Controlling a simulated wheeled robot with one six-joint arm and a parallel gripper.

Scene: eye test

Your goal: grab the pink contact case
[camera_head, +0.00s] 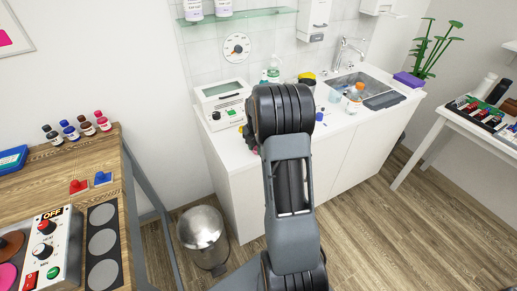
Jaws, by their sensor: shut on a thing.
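My arm (291,190) rises through the middle of the camera_head view and bends away over the white counter (235,163). Its end is hidden behind its own thick upper joint, so my gripper does not show. I cannot make out a pink contact case. A small reddish and yellowish patch (255,150) shows at the left edge of my arm, on or near the counter's front edge. It is too small to name. Part of the counter is hidden behind my arm.
A white device (222,103) stands on the counter left of my arm. An orange-capped bottle (354,98) and a sink (362,84) are to the right. A metal bin (203,236) stands on the floor. A wooden bench (50,187) is left, a white table (467,124) right.

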